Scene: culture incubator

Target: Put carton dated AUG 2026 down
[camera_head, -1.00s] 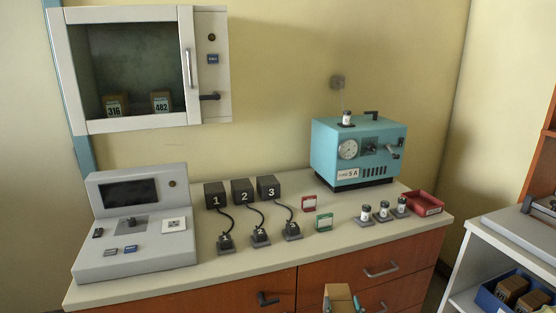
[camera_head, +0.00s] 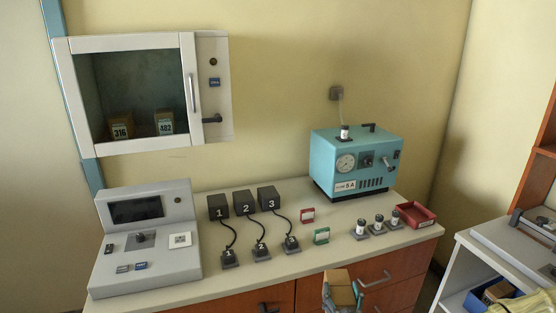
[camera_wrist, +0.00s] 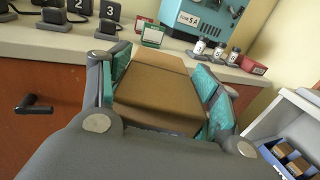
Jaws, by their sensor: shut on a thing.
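A brown carton (camera_head: 338,287) is held in my gripper (camera_head: 342,297) at the bottom of the head view, in front of the counter's drawers. The wrist view shows the carton (camera_wrist: 155,95) clamped between the two teal-padded fingers of my gripper (camera_wrist: 160,100). No date can be read on the faces that show. Two more cartons, labelled 316 (camera_head: 121,126) and 482 (camera_head: 165,122), stand inside the wall incubator (camera_head: 130,44), behind its door.
The counter (camera_head: 290,268) carries a grey console (camera_head: 150,235), black blocks 1, 2 and 3 with corded pieces, red and green card holders, several vials, a red tray (camera_head: 414,215) and a teal device (camera_head: 355,160). A white shelf unit (camera_head: 470,250) with a blue bin (camera_head: 480,300) stands at right.

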